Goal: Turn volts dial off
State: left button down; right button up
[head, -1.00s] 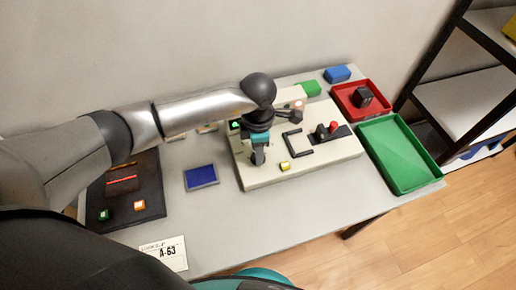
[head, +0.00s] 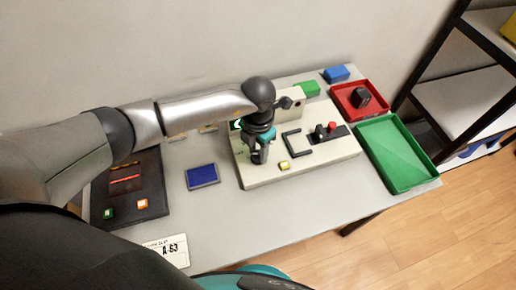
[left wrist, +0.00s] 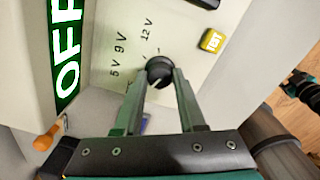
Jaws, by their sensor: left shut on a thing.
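The black round volts dial (left wrist: 160,70) sits on the pale panel in the left wrist view, with 5 V, 9 V and 12 V marks beside it. Its white line points towards the bottom of that view, slightly left, away from these marks. My left gripper (left wrist: 163,78) is shut on the dial, one finger on each side. In the head view my left gripper (head: 258,157) reaches down onto the left part of the cream box (head: 329,158) and hides the dial. A green OFF sign (left wrist: 68,62) is lit beside the panel.
A blue pad (head: 202,176) lies left of the box. A green tray (head: 397,153) and red tray (head: 348,98) stand right.

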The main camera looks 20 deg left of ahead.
aim_at(258, 154)
dwell(0.4)
pick_arm(q)
jog(key=c, duration=0.5)
grip_release()
notch_tip(258, 154, up, 15)
jog(key=p, duration=0.1)
jog(key=shift+r+p, duration=0.15)
jog(key=shift+p, duration=0.25)
